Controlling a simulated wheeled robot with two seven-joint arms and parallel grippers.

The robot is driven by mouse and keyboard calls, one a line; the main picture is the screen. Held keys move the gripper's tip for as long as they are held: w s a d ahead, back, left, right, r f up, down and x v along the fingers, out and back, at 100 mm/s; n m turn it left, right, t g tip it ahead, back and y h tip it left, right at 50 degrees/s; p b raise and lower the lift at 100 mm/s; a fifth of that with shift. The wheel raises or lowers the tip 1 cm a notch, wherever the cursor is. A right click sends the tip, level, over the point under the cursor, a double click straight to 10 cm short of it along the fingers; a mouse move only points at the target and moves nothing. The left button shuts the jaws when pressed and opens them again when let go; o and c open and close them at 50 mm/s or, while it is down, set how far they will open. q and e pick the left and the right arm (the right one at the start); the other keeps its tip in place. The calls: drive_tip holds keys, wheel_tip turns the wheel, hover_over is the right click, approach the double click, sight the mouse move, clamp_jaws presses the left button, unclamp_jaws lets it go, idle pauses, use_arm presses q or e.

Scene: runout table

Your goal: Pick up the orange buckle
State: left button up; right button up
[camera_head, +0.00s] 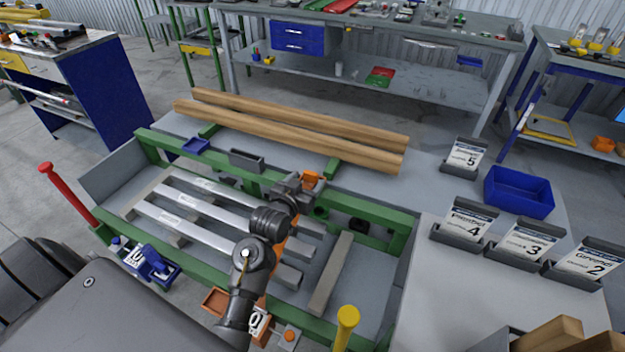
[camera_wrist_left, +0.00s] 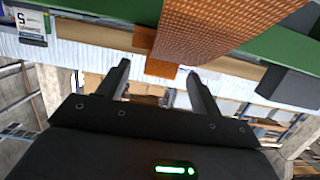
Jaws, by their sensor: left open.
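An orange piece (camera_head: 312,180), which looks like the buckle, sits at the far green rail of the rack, partly hidden behind my left gripper (camera_head: 296,187). In the left wrist view a small orange block (camera_wrist_left: 162,69) shows between and beyond the tips of my open left gripper (camera_wrist_left: 157,69). Nothing is held between the fingers. A wide orange woven strap (camera_wrist_left: 215,30) passes above it in that view. In the head view the strap (camera_head: 291,250) runs across the metal bars, mostly hidden under my left arm. My right gripper is not in view.
The green rack (camera_head: 385,212) holds several metal bars (camera_head: 205,205). Two wooden beams (camera_head: 300,125) lie behind it. A blue bin (camera_head: 518,192) and several numbered card holders (camera_head: 465,225) stand at the right. A yellow-capped post (camera_head: 347,318) rises at the front.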

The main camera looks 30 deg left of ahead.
sight(309, 176)
use_arm(q)
drive_tip(key=w, duration=0.3)
drive_tip(key=shift+w+a+f, duration=0.2)
drive_tip(key=shift+w+f, duration=0.15)
drive_tip(key=shift+f, duration=0.05)
drive_tip(key=c, duration=1.2)
